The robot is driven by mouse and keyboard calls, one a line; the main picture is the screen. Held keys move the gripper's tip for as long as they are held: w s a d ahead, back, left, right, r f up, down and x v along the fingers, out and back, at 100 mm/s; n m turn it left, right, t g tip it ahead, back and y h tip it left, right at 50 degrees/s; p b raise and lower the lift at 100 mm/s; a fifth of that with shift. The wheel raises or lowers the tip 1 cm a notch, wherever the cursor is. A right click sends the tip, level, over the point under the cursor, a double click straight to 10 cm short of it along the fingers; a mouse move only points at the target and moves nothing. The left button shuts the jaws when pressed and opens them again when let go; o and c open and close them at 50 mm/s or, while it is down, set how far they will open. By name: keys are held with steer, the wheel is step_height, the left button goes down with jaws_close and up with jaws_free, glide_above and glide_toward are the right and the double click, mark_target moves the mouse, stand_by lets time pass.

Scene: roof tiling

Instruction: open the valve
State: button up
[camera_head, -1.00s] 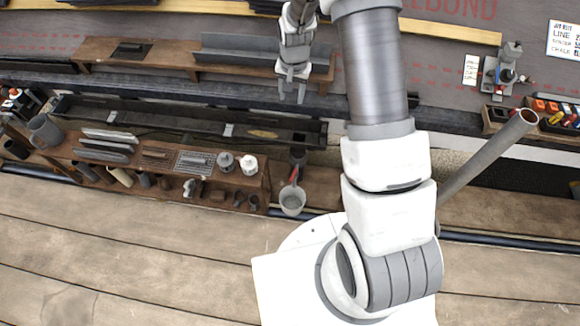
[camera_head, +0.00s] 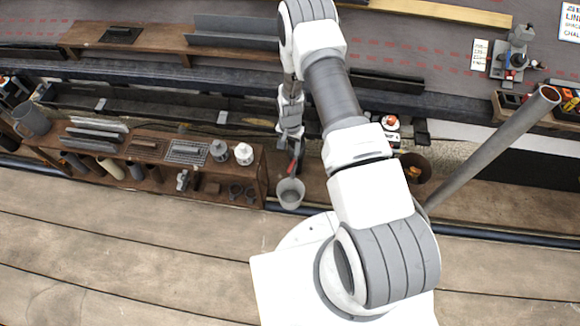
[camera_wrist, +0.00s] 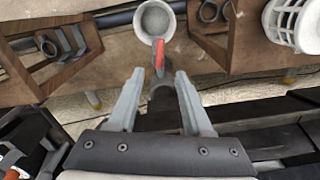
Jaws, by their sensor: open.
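A red lever (camera_head: 292,169), seemingly the valve's handle, stands just above a grey bucket (camera_head: 290,194) at the right end of the wooden shelf. In the wrist view the red lever (camera_wrist: 160,56) points from the round bucket (camera_wrist: 157,20) toward my gripper. A dark pipe part (camera_wrist: 161,92) lies below the lever, between my fingers. My gripper (camera_head: 291,146) hangs just behind the lever. In the wrist view my gripper (camera_wrist: 160,76) is open, its two fingertips on either side of the lever's near end, with nothing clasped. The valve body is mostly hidden.
The wooden shelf (camera_head: 262,175) with pots and tools stands left of the bucket. A long dark gutter (camera_head: 160,103) runs behind it. A grey pipe (camera_head: 490,150) leans at the right. The plank floor (camera_head: 130,240) in front is clear.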

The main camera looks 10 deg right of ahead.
mark_target(290, 168)
step_height(290, 168, down, 12)
steer(key=b, duration=0.4)
steer(key=shift+f, duration=0.25)
jaws_close()
